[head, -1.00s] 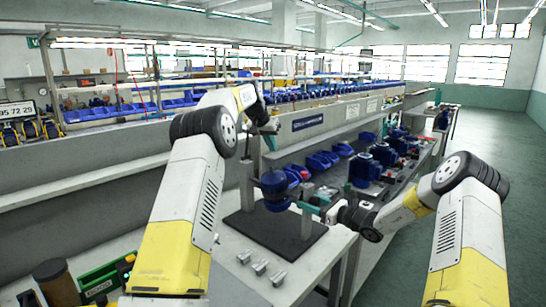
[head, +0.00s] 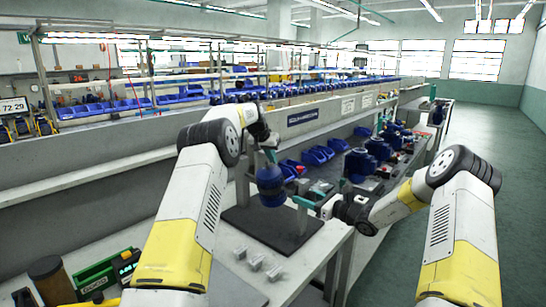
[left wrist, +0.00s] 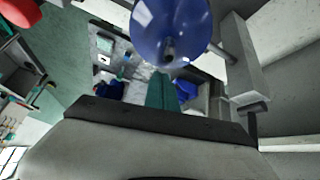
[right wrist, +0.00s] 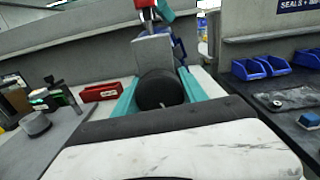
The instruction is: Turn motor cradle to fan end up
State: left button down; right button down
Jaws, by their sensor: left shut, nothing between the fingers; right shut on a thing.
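The blue motor (head: 270,186) hangs in the cradle between two grey posts above a black base plate (head: 285,240). It looks roughly upright; I cannot tell which end is the fan end. Its rounded blue end fills the top of the left wrist view (left wrist: 172,30). My left gripper (head: 270,155) is shut and empty, right at the motor's upper end; whether it touches is unclear. My right gripper (head: 303,202) is shut on a round black knob (right wrist: 160,90) at the cradle's right post (right wrist: 152,50). Part of the motor shows behind that post.
Small grey blocks (head: 256,263) lie on the bench in front of the base plate. A green box (head: 95,278) and a dark cylinder (head: 48,278) stand at lower left. Blue bins (head: 318,155) and other motors (head: 360,165) line the bench behind. A red tray (right wrist: 100,92) lies left of the cradle.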

pick_arm(q)
jog(key=shift+s+a+f, duration=0.15)
jog(key=shift+s+a, duration=0.05)
jog(key=shift+s, duration=0.35)
jog(key=shift+s+a+f, duration=0.15)
jog(key=shift+s+a, duration=0.05)
jog(key=shift+s, duration=0.3)
pick_arm(e)
jog(key=shift+d+f, duration=0.1)
pick_arm(q)
jog(key=shift+s, duration=0.1)
jog(key=shift+s+a, duration=0.15)
jog(key=shift+s, duration=0.05)
jog(key=shift+s+a+f, duration=0.15)
jog(key=shift+s+f, duration=0.1)
jog(key=shift+s, duration=0.05)
pick_arm(e)
jog(key=shift+w, duration=0.1)
pick_arm(q)
jog(key=shift+s, duration=0.1)
pick_arm(e)
jog(key=c, duration=0.6)
grip_release()
